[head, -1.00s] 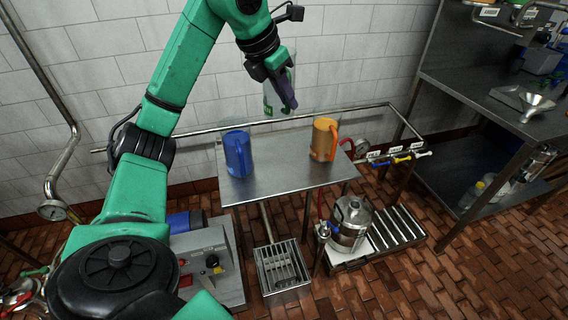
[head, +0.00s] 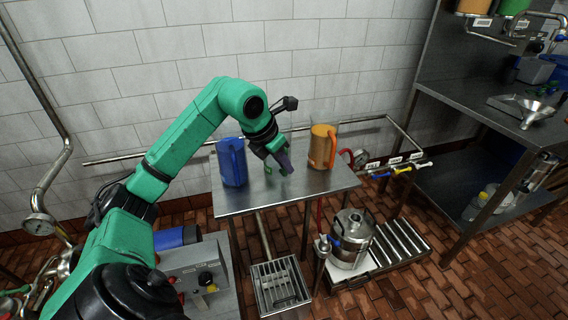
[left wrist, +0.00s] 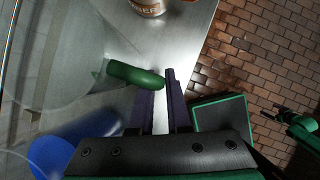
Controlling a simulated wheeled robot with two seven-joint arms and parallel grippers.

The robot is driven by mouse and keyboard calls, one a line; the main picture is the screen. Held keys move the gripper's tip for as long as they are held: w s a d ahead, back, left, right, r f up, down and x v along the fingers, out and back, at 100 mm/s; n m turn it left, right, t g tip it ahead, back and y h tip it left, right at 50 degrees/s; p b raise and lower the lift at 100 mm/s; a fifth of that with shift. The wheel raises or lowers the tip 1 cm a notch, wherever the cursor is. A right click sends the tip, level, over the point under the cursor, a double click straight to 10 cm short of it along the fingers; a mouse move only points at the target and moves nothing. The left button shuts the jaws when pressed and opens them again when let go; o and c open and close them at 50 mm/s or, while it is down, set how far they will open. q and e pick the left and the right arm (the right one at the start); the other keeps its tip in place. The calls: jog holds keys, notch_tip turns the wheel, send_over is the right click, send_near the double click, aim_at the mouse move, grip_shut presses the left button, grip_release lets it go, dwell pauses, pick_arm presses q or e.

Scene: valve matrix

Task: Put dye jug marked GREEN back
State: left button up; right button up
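My left gripper (head: 285,167) is low over the steel table (head: 250,201), between the blue jug and the orange jug. In the left wrist view its dark fingers (left wrist: 160,85) are close together at a green handle (left wrist: 135,75) and look shut on it. The handle belongs to a clear, see-through jug (left wrist: 60,50), which fills the left of that view. In the head view this jug is mostly hidden by the gripper, with only bits of green showing. I cannot tell whether its base touches the table.
The blue jug (head: 232,162) stands left on the table and the orange jug (head: 322,148) right. A pipe rail runs behind. A steel pot (head: 351,240) sits below right, near labelled valves (head: 402,172). A bench with a funnel (head: 530,108) is far right.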

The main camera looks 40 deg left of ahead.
pick_arm(q)
jog(key=o, duration=0.4)
jog(key=shift+r, duration=0.2)
jog(key=v, duration=1.2)
jog(key=shift+p, duration=0.3)
